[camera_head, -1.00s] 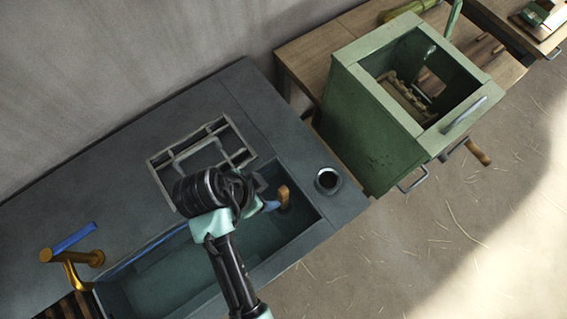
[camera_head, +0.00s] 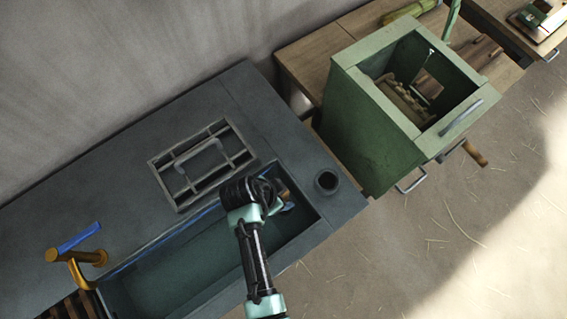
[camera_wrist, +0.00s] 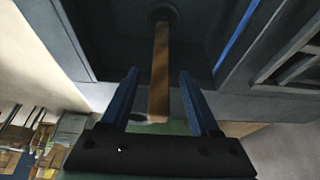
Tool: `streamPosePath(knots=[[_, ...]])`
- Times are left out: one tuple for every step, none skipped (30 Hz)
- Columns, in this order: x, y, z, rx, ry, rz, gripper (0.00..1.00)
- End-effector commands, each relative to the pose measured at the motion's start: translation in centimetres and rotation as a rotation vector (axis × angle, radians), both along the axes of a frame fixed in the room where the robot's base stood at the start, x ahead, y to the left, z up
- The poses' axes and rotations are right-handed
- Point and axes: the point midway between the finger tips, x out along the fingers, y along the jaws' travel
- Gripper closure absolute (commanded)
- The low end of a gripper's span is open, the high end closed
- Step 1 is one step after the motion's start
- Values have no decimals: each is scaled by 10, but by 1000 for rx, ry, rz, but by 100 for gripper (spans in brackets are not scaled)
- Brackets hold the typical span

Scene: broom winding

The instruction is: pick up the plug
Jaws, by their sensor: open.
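The plug (camera_wrist: 161,60) has a long brown wooden handle rising from a dark round base in the sink. In the head view only a small brown part of the plug (camera_head: 281,188) shows, at the right end of the sink (camera_head: 160,278), because my wrist covers much of it. My gripper (camera_wrist: 159,76) is open, with its two blue fingers on either side of the handle in the wrist view. A gap shows between each finger and the handle. I cannot tell whether the handle is fully between the fingertips in depth.
The grey counter (camera_head: 110,195) surrounds the sink, with a dark rack (camera_head: 200,165) behind it and a round hole (camera_head: 327,181) to the right. A brass faucet (camera_head: 75,262) stands at the left. A green box (camera_head: 365,140) stands beyond the counter's right end.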

Motion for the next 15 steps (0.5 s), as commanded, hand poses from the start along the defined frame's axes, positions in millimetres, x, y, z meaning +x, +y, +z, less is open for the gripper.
streamPosePath(knots=[[1, -2, -5, -1, 1, -2, 38], [2, -3, -8, 0, 0, -1, 38], [2, -4, -10, -1, 1, -2, 38], [3, -4, -12, 0, 0, -1, 38], [3, -5, -13, 0, 0, -1, 38], [3, -5, -14, 0, 0, -1, 38], [3, -5, -14, 0, 0, -1, 38], [3, -5, -14, 0, 0, -1, 38], [3, -5, -14, 0, 0, -1, 38], [3, -5, -14, 0, 0, -1, 38], [3, -5, -14, 0, 0, -1, 38], [3, -5, -14, 0, 0, -1, 38], [3, -5, -14, 0, 0, -1, 39], [3, -5, -14, 0, 0, -1, 45], [3, -5, -14, 0, 0, -1, 52]])
